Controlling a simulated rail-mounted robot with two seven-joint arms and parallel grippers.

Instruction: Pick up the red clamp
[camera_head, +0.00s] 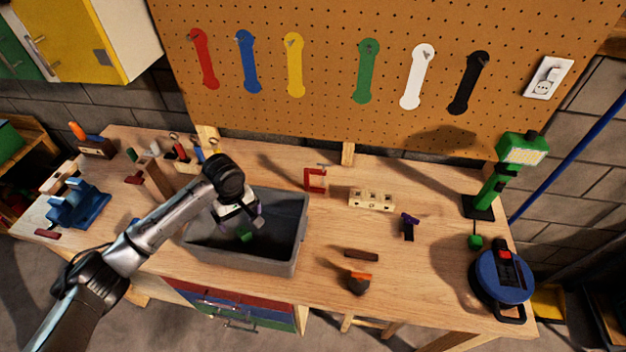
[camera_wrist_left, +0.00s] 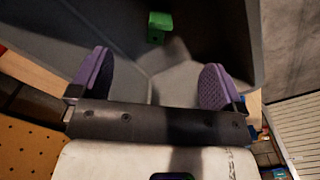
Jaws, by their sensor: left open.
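The red clamp (camera_head: 316,180) stands on the wooden workbench (camera_head: 330,220) in the head view, just behind the right back corner of the grey bin (camera_head: 300,225). My left gripper (camera_head: 248,222) is over the grey bin, to the left of the clamp and apart from it. In the left wrist view my left gripper (camera_wrist_left: 152,78) has its purple fingertips wide apart with nothing between them. The clamp is not seen in the left wrist view. My right gripper is not seen.
A green block (camera_head: 244,236) lies in the bin; it also shows in the wrist view (camera_wrist_left: 158,27). A wooden block with holes (camera_head: 371,199) stands right of the clamp. A purple-topped tool (camera_head: 409,226) and an orange-and-dark tool (camera_head: 359,283) lie further right and in front.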

